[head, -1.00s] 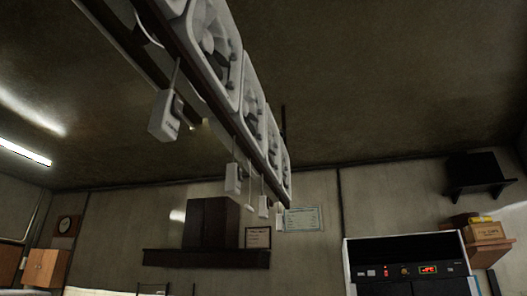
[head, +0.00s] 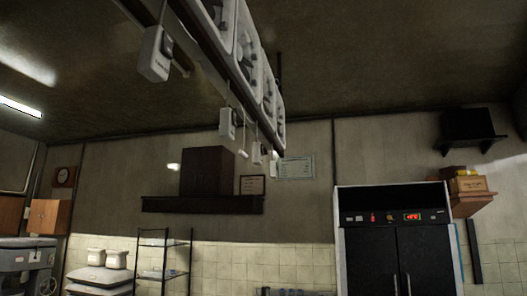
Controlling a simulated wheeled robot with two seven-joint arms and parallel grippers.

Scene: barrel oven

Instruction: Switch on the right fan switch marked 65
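A row of white fans (head: 244,48) hangs on a dark rail below the ceiling in the head view. Several small white switch boxes hang beside the rail. The nearest switch box (head: 155,54) is at the upper left and has a dark part on its side. A second switch box (head: 227,123) and a third (head: 256,152) hang farther along, with another (head: 273,161) beyond. Their markings are too small to read, so I cannot tell which is marked 65 or whether any is on. Neither of my grippers is in view.
A black fridge (head: 397,262) with a lit red display stands at the right. A dark wall shelf (head: 203,205) holds a dark box. A wire rack (head: 163,262) and stacked sacks (head: 101,277) are at the lower left. Boxes (head: 468,186) sit on a right wall shelf.

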